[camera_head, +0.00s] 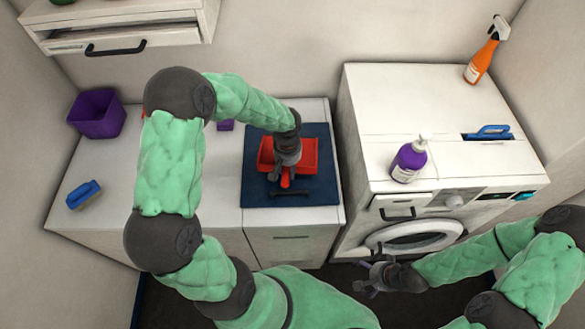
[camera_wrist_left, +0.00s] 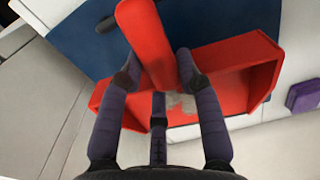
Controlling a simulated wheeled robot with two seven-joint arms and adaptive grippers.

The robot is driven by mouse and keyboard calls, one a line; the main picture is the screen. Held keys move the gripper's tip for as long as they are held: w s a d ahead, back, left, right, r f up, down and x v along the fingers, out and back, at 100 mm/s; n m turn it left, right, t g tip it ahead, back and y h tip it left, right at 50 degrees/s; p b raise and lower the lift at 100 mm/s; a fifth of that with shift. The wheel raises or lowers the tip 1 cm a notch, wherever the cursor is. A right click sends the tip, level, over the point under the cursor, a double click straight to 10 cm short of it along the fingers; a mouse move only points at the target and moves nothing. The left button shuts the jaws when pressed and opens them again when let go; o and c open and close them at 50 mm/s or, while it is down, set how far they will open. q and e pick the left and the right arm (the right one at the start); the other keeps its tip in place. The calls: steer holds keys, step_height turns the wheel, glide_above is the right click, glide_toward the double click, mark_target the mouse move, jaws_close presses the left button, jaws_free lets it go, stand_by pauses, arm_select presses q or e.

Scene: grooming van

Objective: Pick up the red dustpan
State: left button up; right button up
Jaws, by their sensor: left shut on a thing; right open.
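The red dustpan (camera_head: 310,156) is over the dark blue panel on the counter, with its handle (camera_head: 285,181) toward the front. My left gripper (camera_head: 285,172) is shut on the dustpan at the handle and hides part of the tray in the head view. I cannot tell whether the dustpan touches the panel. My right gripper (camera_head: 370,282) is open and empty, low in front of the washing machine.
The blue panel (camera_head: 255,194) has a dark bar handle. A purple bin (camera_head: 97,114) and a blue brush (camera_head: 84,195) are on the left counter. The washing machine (camera_head: 372,105) at right carries a purple bottle (camera_head: 409,160) and an orange spray bottle (camera_head: 480,62).

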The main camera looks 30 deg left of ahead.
arm_select(q)
steer(key=s+r, duration=0.6)
steer(key=s, duration=0.4)
steer(key=shift+s+a, duration=0.15)
steer(key=shift+s, duration=0.25)
